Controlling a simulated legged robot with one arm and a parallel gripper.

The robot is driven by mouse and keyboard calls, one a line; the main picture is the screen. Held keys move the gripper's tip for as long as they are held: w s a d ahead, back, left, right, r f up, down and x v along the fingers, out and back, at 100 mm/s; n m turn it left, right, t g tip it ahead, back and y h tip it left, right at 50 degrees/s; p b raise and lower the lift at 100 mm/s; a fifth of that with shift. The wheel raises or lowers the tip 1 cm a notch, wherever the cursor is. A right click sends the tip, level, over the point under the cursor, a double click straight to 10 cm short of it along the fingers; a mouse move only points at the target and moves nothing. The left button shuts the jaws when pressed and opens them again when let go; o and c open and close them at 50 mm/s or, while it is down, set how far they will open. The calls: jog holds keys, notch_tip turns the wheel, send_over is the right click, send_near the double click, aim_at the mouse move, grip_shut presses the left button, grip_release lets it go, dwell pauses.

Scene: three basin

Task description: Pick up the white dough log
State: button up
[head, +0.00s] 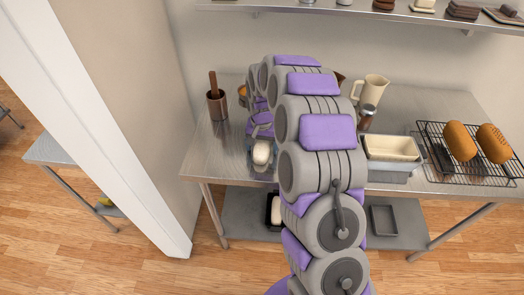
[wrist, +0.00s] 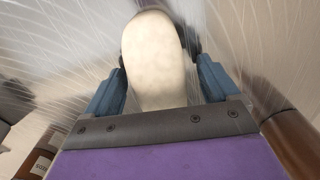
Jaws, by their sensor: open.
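The white dough log (head: 262,152) is a pale rounded loaf shape over the left part of the steel table. In the wrist view the white dough log (wrist: 157,60) lies lengthwise between the two blue fingers of my gripper (wrist: 161,85). The fingers stand apart on either side of it, with a narrow gap seen by each. My gripper (head: 262,160) also shows in the head view, around the log and open. The log's near end is hidden behind the gripper's palm edge in the wrist view.
A brown crock with a wooden tool (head: 216,105) stands left on the steel table (head: 222,150). A cream jug (head: 372,90), a loaf tin of pale dough (head: 392,148) and a rack with brown loaves (head: 450,165) stand right. A dark pan with something white (head: 276,211) sits below.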

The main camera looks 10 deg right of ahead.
jog(key=shift+f, duration=0.1)
jog(key=shift+c, duration=0.3)
jog(key=c, duration=1.1)
jog(key=shift+c, duration=0.2)
